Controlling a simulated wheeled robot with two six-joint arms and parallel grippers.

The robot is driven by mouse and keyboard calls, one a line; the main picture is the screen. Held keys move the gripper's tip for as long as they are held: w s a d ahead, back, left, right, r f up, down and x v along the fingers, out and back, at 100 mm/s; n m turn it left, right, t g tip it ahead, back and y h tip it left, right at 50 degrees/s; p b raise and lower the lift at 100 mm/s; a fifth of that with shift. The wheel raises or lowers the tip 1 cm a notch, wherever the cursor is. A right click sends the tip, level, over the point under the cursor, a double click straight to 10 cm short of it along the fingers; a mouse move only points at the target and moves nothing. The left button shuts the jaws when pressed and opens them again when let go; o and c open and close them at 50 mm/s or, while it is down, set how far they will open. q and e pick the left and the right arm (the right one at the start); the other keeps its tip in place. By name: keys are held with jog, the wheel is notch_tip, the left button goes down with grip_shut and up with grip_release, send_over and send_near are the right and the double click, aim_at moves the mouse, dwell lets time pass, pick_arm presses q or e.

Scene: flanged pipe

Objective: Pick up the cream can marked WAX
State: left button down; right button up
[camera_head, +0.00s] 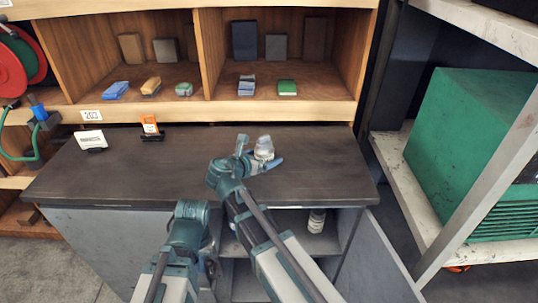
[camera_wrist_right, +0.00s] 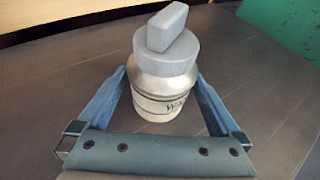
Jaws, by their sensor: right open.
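The cream can (camera_head: 264,151) stands upright on the dark bench top, with a grey lid and a raised grey grip. In the right wrist view the can (camera_wrist_right: 158,99) shows a dark marking starting with W, partly turned away. My right gripper (camera_head: 259,156) is open, with its blue fingers on either side of the can's body. The right finger is close to the can, but I cannot tell whether either touches. My left arm (camera_head: 190,212) is in front of the bench; its gripper is mostly hidden behind it and its jaws cannot be made out.
A white card (camera_head: 91,139) and an orange-and-white card (camera_head: 150,125) stand at the bench's back left. Another can (camera_head: 317,220) stands in the open cabinet below. The shelf (camera_head: 225,112) behind holds small blocks. A green box (camera_head: 470,150) sits on the right rack.

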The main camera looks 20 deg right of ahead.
jog(key=shift+s+a, duration=0.1)
jog(key=c, duration=0.9)
jog(key=shift+r, duration=0.25)
